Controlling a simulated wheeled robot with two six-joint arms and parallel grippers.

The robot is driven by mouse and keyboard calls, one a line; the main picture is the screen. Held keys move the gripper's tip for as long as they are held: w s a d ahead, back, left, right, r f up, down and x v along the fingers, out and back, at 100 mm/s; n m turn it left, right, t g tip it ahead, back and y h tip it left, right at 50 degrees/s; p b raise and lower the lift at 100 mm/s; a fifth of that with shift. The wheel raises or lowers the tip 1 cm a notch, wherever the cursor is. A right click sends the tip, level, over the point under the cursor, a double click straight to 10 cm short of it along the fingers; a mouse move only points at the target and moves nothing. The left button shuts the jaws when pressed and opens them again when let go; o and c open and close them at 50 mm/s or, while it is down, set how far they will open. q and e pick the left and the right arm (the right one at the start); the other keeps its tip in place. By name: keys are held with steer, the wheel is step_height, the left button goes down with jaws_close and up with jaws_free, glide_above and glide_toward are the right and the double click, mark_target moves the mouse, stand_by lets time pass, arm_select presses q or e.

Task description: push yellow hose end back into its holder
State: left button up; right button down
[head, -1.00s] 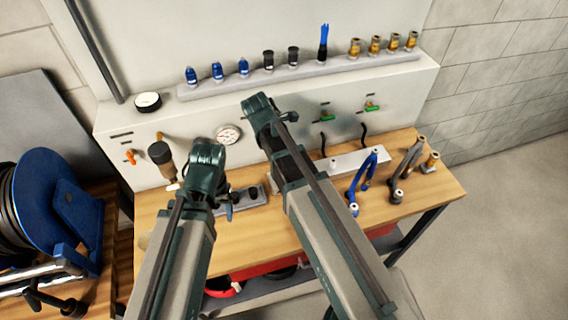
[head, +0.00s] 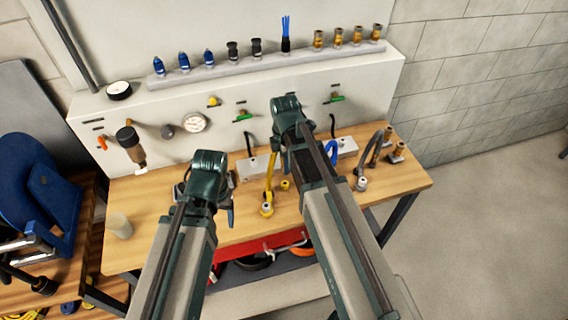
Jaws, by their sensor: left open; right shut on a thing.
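The yellow hose (head: 269,176) stands bent on the wooden bench, in the gap between my two arms. Its lower end (head: 266,209) has a pale tip and lies near the bench front. Its upper part rises beside a grey metal block (head: 252,166) at the back; whether it sits in that block I cannot tell. A small yellow fitting (head: 286,185) is right of the hose. My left gripper (head: 230,213) is open, mostly hidden below its arm, left of the yellow hose and apart from it. My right gripper is hidden behind its own arm.
A blue hose (head: 333,152) is partly hidden by my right arm; a grey hose (head: 374,150) and brass fittings (head: 397,152) stand right of it. A rail (head: 270,61) with several brushes and fittings is above. A beige cup (head: 119,226) stands left.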

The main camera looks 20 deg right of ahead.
mark_target(285, 183)
steer(key=shift+f, duration=0.1)
arm_select(q)
steer(key=shift+f, duration=0.15)
step_height(285, 183, down, 6)
steer(key=b, duration=0.6)
arm_select(e)
step_height(285, 183, down, 6)
steer(key=shift+r, duration=0.1)
arm_select(q)
steer(key=shift+f+b, duration=0.35)
steer(key=shift+b, duration=0.1)
arm_select(e)
steer(key=shift+f, duration=0.55)
stand_by(1.3)
steer(key=c, duration=0.5)
jaws_free()
steer(key=shift+r, duration=0.1)
steer(key=shift+c, duration=0.2)
arm_select(q)
steer(key=shift+r, duration=0.15)
arm_select(e)
step_height(285, 183, up, 14)
steer(key=p, duration=1.4)
arm_select(q)
step_height(285, 183, up, 14)
steer(key=shift+f, duration=0.2)
